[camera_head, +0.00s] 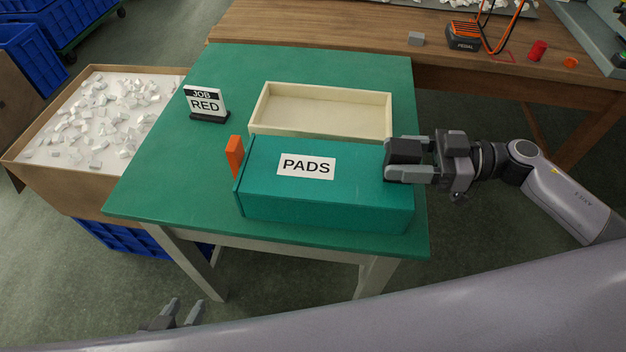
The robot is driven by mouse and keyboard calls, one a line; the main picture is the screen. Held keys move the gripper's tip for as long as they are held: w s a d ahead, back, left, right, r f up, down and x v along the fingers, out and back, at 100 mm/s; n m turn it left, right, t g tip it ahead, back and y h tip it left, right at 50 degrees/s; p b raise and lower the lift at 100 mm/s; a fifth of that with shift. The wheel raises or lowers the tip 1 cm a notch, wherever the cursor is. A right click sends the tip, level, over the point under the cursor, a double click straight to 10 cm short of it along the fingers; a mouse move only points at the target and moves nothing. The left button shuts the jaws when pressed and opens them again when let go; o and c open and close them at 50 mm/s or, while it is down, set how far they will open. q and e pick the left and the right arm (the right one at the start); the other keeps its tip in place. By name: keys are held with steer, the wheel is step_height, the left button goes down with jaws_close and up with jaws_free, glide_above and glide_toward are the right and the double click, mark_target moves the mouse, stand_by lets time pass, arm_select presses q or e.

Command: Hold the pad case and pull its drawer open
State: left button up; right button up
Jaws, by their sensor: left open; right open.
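The teal pad case (350,203), labelled PADS, lies on the green table (310,63) near its front edge. Its drawer front (239,193) is at the left end, with an upright orange handle (235,157). The drawer looks shut or nearly so. My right gripper (388,163) is open at the case's right end, its fingers pointing left and overlapping the back right corner in the picture. I cannot tell whether it touches the case. My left gripper (185,307) is open and empty, low at the bottom left, in front of the table and away from the case.
An empty cream tray (320,89) lies directly behind the case. A JOB RED sign (207,104) stands at the back left. The tabletop left of the handle is clear. A cardboard box (85,188) of white pieces stands beyond the left edge. A wooden bench (310,22) is behind.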

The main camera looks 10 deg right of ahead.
jaws_close()
steer(key=shift+r, duration=0.15)
steer(key=shift+f, duration=0.2)
stand_by(0.3)
steer(key=shift+f, duration=0.1)
steer(key=shift+s+f, duration=0.1)
steer(key=shift+f, duration=0.15)
